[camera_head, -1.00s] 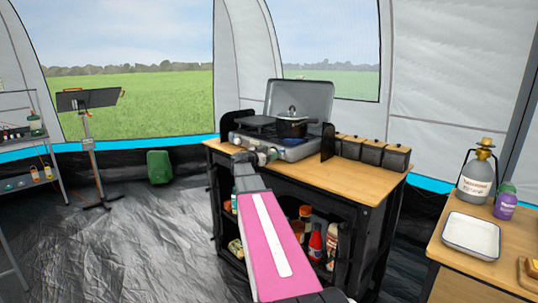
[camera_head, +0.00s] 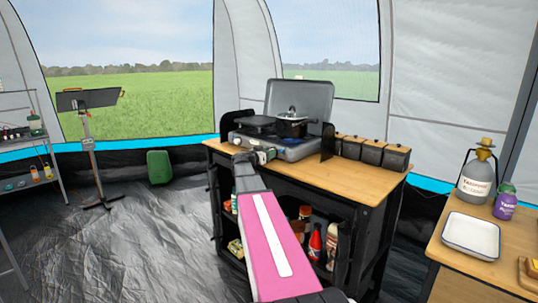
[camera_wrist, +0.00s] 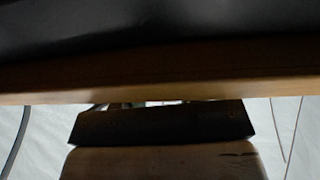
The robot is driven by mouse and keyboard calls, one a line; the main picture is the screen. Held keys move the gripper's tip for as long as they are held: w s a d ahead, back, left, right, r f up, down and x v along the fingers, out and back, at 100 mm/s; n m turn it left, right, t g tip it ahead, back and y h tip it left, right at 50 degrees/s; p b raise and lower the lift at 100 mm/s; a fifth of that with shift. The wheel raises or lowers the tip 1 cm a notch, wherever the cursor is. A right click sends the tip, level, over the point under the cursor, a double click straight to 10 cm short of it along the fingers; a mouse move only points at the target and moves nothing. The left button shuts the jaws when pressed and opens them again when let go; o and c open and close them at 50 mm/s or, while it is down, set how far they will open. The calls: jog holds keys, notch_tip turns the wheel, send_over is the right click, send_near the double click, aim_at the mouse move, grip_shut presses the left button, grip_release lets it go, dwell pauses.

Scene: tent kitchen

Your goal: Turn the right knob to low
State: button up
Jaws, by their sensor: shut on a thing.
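The camping stove (camera_head: 296,151) stands on the wooden top of a dark cabinet in the head view. Its right knob (camera_head: 271,153) is on the stove's front face, small and mostly covered by my gripper (camera_head: 263,156). My gripper is at the stove front and shut on the knob. The knob's pointer and exact setting cannot be read. The wrist view shows a dark surface, a wooden edge (camera_wrist: 160,87) and a dark block, with no knob visible.
A black pot (camera_head: 292,127) sits on the stove's right burner, with a small blue spot below it. Several dark canisters (camera_head: 372,152) line the cabinet top (camera_head: 340,176) at right. A side table holds a white tray (camera_head: 471,235).

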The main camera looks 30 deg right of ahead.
dwell(0.3)
jog(key=o, duration=0.9)
jog(key=shift+a, duration=0.1)
jog(key=v, duration=1)
jog(key=shift+s+a, duration=0.15)
jog(key=shift+a, duration=0.15)
